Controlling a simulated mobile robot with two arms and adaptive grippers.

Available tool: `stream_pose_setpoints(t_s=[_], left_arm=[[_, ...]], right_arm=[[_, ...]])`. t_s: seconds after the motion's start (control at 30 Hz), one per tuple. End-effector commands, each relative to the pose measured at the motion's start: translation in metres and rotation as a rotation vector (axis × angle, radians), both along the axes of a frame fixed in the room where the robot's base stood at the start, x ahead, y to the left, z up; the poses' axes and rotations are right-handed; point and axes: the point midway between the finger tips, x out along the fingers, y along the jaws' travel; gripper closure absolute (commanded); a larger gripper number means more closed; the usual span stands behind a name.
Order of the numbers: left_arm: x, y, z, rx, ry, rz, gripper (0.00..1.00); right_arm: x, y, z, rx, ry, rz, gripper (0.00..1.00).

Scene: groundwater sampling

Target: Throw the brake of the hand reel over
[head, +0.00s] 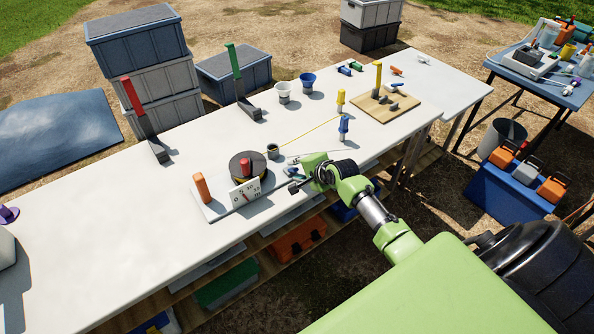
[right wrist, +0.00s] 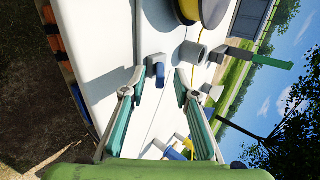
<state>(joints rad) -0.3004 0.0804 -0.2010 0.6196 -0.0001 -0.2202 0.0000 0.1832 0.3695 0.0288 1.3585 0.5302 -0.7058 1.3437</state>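The hand reel (head: 247,166) stands on a pale base at the table's front edge, with a dark drum, a red knob and a white scale plate. An orange upright handle (head: 201,188) stands at its left end. Its drum, with yellow line, shows at the top of the right wrist view (right wrist: 207,10). My right gripper (head: 298,178) is just right of the reel; its fingers (right wrist: 153,88) are open and apart. A small blue-capped grey part (right wrist: 156,70), possibly the brake lever, is between or just beyond the fingertips. The gripper hides this part in the head view. My left gripper is out of view.
Red (head: 145,120) and green (head: 239,80) upright handles stand farther back. The table's left part is mostly clear.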

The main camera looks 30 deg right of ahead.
Motion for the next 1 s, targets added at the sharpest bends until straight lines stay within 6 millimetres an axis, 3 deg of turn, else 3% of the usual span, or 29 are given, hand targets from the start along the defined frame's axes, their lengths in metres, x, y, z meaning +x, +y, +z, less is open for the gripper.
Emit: stream_pose_setpoints(t_s=[0.07, 0.13, 0.17, 0.37, 0.7, 1.0], left_arm=[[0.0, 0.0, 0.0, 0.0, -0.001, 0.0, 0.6], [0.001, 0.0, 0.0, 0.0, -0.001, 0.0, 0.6], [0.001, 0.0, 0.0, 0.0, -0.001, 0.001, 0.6], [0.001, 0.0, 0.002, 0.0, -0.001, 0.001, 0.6], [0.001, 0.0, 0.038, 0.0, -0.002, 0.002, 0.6], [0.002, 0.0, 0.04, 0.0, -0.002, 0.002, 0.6]], right_arm=[[0.0, 0.0, 0.0, 0.0, 0.0, 0.0, 0.77], [0.0, 0.0, 0.0, 0.0, 0.0, 0.0, 0.96], [0.0, 0.0, 0.0, 0.0, 0.0, 0.0, 1.0], [0.0, 0.0, 0.001, 0.001, 0.002, -0.001, 1.0], [0.02, 0.001, 0.02, -0.005, 0.153, -0.001, 1.0], [0.023, 0.001, 0.017, -0.007, 0.2, 0.0, 1.0]])
